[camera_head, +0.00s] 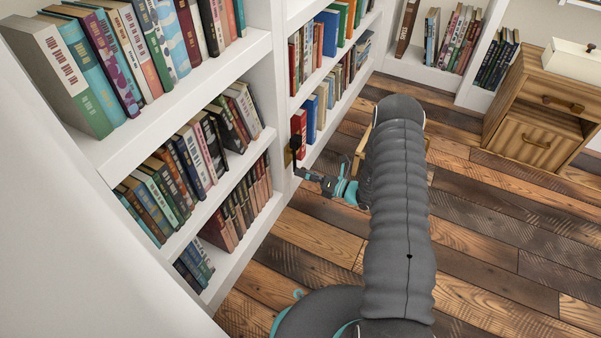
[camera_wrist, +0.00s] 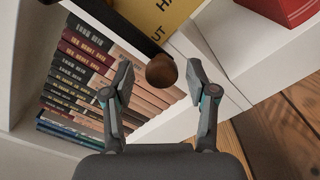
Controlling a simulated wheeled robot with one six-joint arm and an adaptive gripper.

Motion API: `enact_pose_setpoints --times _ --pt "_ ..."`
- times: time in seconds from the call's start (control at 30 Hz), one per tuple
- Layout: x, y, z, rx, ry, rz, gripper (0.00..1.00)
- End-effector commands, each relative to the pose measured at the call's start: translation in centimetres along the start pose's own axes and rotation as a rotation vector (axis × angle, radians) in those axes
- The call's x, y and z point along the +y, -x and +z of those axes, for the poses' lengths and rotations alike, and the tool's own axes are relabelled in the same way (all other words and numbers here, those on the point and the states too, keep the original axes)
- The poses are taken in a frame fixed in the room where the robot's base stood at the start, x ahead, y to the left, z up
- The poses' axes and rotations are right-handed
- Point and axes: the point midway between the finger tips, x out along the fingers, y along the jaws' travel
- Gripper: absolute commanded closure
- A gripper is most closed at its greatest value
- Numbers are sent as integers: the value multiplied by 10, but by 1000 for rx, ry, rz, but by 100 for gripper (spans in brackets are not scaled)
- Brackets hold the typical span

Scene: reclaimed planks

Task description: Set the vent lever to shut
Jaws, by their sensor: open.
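The vent lever shows in the wrist view as a round brown knob (camera_wrist: 162,69) at the end of a dark bar (camera_wrist: 100,27) that runs in from the upper left. A yellow plate (camera_wrist: 158,18) with partly visible black letters, "HA" and "UT", lies behind it. In the head view a dark fitting (camera_head: 298,140) is on the bookcase upright; its lever setting is too small to tell. My gripper (camera_wrist: 159,82) is open, with one finger on each side of the knob. Gaps show between the knob and both fingers. In the head view my gripper (camera_head: 314,176) is close to the fitting.
White bookcases (camera_head: 245,55) full of books stand left and behind. A wooden cabinet (camera_head: 530,110) stands at the far right. A yellowish wooden object (camera_head: 361,150) is partly hidden behind my arm. The plank floor (camera_head: 480,230) is clear on the right.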

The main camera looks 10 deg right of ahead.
Motion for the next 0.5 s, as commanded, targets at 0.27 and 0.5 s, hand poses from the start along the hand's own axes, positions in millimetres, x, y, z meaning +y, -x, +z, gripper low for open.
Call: enact_pose_setpoints --times 0.27,0.5 --pt "0 55 1 -3 -1 -3 42" --pt "1 92 0 0 1 1 42"
